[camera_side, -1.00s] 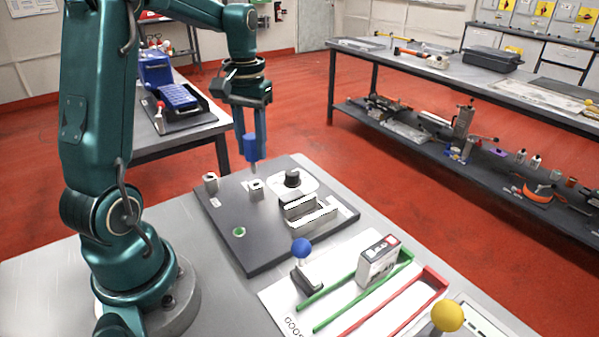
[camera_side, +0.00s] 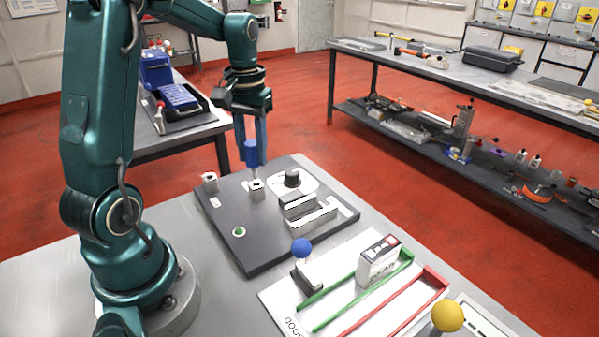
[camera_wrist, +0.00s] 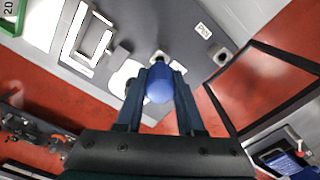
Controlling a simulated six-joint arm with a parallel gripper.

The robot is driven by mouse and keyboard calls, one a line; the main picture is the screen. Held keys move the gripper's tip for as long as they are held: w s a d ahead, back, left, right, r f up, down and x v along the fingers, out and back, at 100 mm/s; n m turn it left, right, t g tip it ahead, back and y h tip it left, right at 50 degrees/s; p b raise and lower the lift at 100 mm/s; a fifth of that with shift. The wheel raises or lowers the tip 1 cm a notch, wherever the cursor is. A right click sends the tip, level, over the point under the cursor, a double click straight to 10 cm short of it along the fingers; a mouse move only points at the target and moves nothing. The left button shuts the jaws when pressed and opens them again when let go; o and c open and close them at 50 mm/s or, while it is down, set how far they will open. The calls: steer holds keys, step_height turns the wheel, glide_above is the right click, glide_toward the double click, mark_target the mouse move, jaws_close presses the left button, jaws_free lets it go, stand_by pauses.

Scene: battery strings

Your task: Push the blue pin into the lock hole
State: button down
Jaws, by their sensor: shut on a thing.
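My gripper (camera_side: 251,157) points down over the dark plate (camera_side: 236,204) with its fingers shut on the blue pin (camera_side: 251,151). The pin is upright, with a thin light shank below its blue head. In the side view its lower end is right at the top of a small metal block (camera_side: 257,193) with a hole; how far it is in, if at all, I cannot tell. In the wrist view the blue head (camera_wrist: 159,88) is between the fingers (camera_wrist: 160,80) and the block (camera_wrist: 158,56) lies just beyond it, its hole mostly hidden.
A second metal block (camera_side: 210,183) stands on the plate to the left, near a "PIN" label (camera_wrist: 203,31). A black knob (camera_side: 292,179) and a metal bracket (camera_side: 312,219) are to the right. A blue-ball lever (camera_side: 302,250) and green rails (camera_side: 357,290) are in front.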

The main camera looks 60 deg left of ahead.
mark_target(255, 179)
steer(key=shift+f, duration=2.35)
steer(key=shift+c, duration=2.2)
jaws_free()
steer(key=shift+r, duration=2.55)
steer(key=shift+w+d+r, duration=0.15)
steer(key=shift+d, duration=0.1)
steer(key=d+r+m+t, duration=0.2)
steer(key=d+r, duration=0.2)
steer(key=d, duration=0.1)
steer(key=s+d+m+t, duration=0.3)
steer(key=s+d+m, duration=0.1)
steer(key=s+d, duration=0.5)
steer(key=shift+s+d+m+t, duration=0.25)
steer(key=shift+d+m+t, duration=0.05)
steer(key=shift+d, duration=0.5)
